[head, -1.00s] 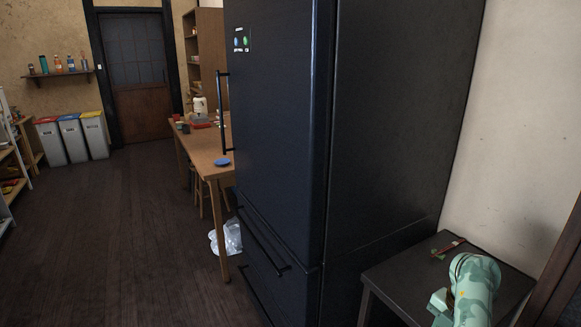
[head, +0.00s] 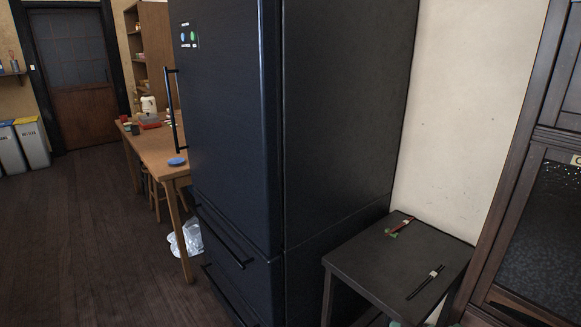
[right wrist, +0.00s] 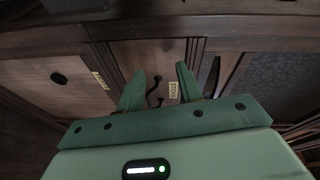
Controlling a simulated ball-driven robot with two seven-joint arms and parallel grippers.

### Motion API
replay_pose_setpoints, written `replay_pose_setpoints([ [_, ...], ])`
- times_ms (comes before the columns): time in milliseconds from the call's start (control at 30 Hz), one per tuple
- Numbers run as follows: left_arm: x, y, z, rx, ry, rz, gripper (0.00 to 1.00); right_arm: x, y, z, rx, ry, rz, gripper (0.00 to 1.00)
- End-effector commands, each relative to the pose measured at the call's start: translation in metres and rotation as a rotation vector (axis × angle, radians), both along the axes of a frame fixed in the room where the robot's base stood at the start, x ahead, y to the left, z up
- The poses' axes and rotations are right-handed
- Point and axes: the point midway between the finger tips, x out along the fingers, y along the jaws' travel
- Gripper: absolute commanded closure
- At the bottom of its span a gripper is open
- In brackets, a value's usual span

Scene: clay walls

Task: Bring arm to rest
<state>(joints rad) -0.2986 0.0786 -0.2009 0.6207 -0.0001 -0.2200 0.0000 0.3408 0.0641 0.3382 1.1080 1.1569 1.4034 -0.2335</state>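My right gripper (right wrist: 160,70) shows in the right wrist view, its two green fingers apart with nothing between them. Dark wooden cabinet fronts with small labels (right wrist: 172,88) and dark handles (right wrist: 154,92) lie beyond the fingertips. I cannot tell how far off they are. My left gripper is in neither view.
A tall dark fridge (head: 335,130) fills the middle of the head view. A low black table (head: 365,265) beside it bears reddish chopsticks (head: 402,226) and dark chopsticks (head: 426,281). A dark wooden cabinet (head: 505,225) stands at right. Open floor (head: 85,235) lies left.

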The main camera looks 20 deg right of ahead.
Motion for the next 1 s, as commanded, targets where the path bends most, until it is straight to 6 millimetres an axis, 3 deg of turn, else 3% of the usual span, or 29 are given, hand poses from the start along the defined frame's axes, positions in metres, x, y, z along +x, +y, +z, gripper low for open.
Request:
replay_pose_setpoints([
  [33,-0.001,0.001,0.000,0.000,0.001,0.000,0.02,0.005,0.021,-0.027,-0.082,0.216,0.238,0.64],
  [100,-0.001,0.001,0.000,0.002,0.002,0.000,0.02,0.013,0.057,-0.061,-0.159,0.450,0.527,0.64],
  [167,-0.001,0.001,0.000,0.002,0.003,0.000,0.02,0.011,0.086,-0.091,-0.193,0.604,0.713,0.64],
  [267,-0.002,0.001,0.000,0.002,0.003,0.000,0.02,-0.010,0.133,-0.142,-0.220,0.832,0.983,0.64],
  [367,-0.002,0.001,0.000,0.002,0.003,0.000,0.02,-0.047,0.176,-0.190,-0.224,1.041,1.227,0.64],
  [500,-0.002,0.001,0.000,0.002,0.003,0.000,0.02,-0.121,0.228,-0.249,-0.207,1.316,1.537,0.64],
  [567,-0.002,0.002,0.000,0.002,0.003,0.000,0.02,-0.159,0.246,-0.269,-0.194,1.429,1.660,0.64],
  [700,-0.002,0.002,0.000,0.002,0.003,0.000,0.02,-0.255,0.279,-0.302,-0.154,1.682,1.933,0.64],
  [900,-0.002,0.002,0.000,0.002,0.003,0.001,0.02,-0.390,0.299,-0.318,-0.091,2.007,2.260,0.64],
  [967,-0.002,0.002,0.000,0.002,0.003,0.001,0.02,-0.419,0.300,-0.317,-0.078,2.080,2.330,0.64],
  [1000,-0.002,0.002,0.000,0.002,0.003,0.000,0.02,-0.436,0.300,-0.315,0.070,-2.070,-2.311,0.64],
])
